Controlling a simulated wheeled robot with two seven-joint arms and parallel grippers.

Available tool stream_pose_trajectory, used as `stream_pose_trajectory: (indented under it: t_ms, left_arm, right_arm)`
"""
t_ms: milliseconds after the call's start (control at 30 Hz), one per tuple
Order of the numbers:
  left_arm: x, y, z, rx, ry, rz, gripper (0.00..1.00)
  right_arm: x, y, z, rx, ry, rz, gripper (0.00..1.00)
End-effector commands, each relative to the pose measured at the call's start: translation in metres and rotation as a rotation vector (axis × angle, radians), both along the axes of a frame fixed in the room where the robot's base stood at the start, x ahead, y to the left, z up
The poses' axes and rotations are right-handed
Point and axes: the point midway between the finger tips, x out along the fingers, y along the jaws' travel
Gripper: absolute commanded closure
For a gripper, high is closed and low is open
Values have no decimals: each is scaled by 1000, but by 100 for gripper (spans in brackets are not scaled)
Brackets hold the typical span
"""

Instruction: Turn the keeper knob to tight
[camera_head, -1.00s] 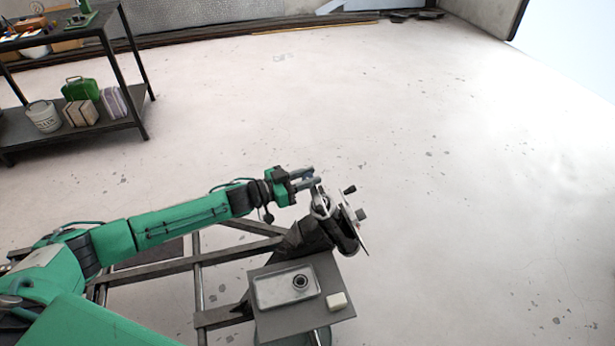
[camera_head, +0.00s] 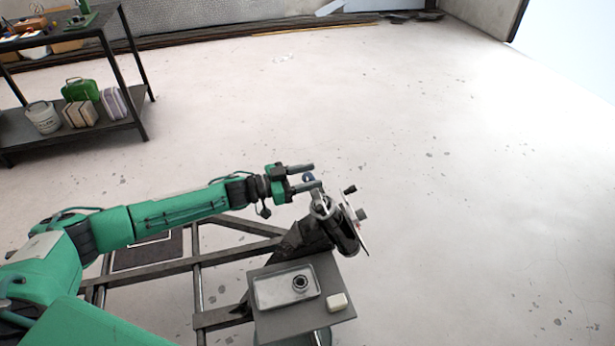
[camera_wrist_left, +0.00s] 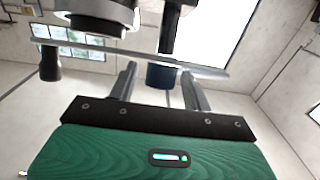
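The mechanism (camera_head: 340,225) is a grey and black assembly with a metal disc and small dark handles, mounted at an angle on a dark support. A small blue knob (camera_head: 308,177), which looks like the keeper knob, sticks out on its left side. My left gripper (camera_head: 316,176) is open, with one finger on each side of the knob. In the left wrist view the dark blue knob (camera_wrist_left: 160,76) shows between the two spread fingers, with a gap on both sides. Its setting cannot be read. My right gripper is in neither view.
A grey plate below the mechanism carries a metal tray (camera_head: 265,291) with a dark ring (camera_head: 300,282) and a pale block (camera_head: 337,302). A shelf (camera_head: 122,122) with cases and a bucket (camera_head: 43,117) stands at the far left. The floor to the right is clear.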

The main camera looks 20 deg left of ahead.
Motion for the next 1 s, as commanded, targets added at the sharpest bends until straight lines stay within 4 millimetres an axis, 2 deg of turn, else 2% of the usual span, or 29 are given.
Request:
stream_pose_trajectory:
  t_ms: [267, 467, 1000]
  left_arm:
    - [-1, 0, -1, 1, 1, 0, 50]
    - [-9, 13, -3, 2, 2, 1, 50]
    - [-67, 95, -4, 2, 2, 1, 50]
  right_arm:
    - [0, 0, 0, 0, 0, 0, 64]
    - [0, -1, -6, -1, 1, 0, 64]
    - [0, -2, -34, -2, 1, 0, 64]
